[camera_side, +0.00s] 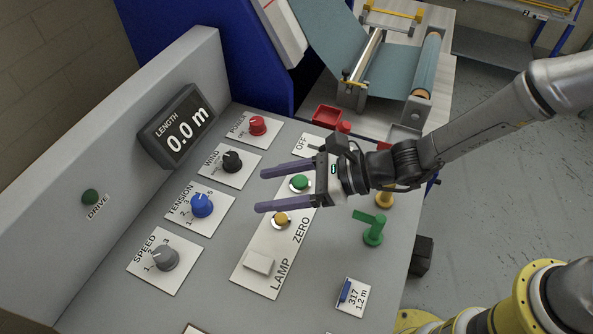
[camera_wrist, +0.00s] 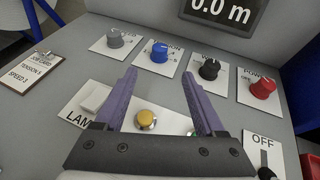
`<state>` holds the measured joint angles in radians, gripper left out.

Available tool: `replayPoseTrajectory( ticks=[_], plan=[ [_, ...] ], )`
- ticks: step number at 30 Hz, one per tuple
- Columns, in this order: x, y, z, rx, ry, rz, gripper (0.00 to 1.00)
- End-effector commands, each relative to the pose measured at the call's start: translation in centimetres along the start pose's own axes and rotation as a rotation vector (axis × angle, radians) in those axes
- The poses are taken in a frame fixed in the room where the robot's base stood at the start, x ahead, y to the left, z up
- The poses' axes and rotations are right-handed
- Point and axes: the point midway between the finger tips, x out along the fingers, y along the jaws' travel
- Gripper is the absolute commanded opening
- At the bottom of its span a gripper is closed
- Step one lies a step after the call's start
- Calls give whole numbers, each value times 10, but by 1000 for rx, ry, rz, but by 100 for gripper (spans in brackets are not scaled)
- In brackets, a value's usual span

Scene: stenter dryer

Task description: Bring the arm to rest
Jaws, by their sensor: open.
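My gripper (camera_side: 262,188) is open and empty, with its two purple fingers apart above the control panel (camera_side: 228,255). In the side view the fingers point left, over the plate with the green button (camera_side: 299,183) and the yellow button (camera_side: 281,219). In the wrist view my gripper (camera_wrist: 161,85) reaches toward the row of knobs, and the yellow button (camera_wrist: 146,119) shows between the fingers. I cannot tell the exact height of the fingers above the panel.
Grey (camera_side: 164,257), blue (camera_side: 201,205), black (camera_side: 232,161) and red (camera_side: 257,126) knobs stand left of the fingers. The length display (camera_side: 180,125) reads 0.0 m. A fabric roller machine (camera_side: 375,60) is behind.

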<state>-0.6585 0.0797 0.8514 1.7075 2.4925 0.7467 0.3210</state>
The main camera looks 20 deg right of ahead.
Motion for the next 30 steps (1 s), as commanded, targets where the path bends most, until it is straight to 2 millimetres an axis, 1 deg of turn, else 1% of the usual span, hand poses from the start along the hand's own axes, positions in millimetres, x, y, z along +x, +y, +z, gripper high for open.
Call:
replayPoseTrajectory(
  ticks=[5, 7, 8, 11, 12, 14, 15, 16, 17, 18, 20, 21, 23, 24, 25, 28, 30],
  plan=[
    [0, -2, 0, 1, 0, -3, 72],
    [-4, -10, 2, 5, -6, -20, 72],
    [-6, -16, 6, 5, -15, -31, 72],
    [-22, -40, 35, -5, -67, -82, 72],
    [-33, -51, 50, -16, -93, -105, 72],
    [-55, -65, 76, -60, -131, -131, 72],
    [-73, -71, 94, -111, -151, -140, 72],
    [-87, -74, 106, -157, -164, -144, 72],
    [-102, -75, 118, -212, -173, -145, 72],
    [-121, -74, 131, -291, -179, -143, 72],
    [-147, -69, 144, -409, -175, -136, 72],
    [-163, -65, 150, -489, -167, -131, 72],
    [-187, -57, 155, -612, -146, -121, 72],
    [-201, -52, 156, -695, -126, -114, 72],
    [-212, -47, 156, -757, -108, -108, 72],
    [-244, -31, 148, -960, -34, -79, 72],
    [-265, -21, 137, -1095, 32, -56, 72]
  ],
)
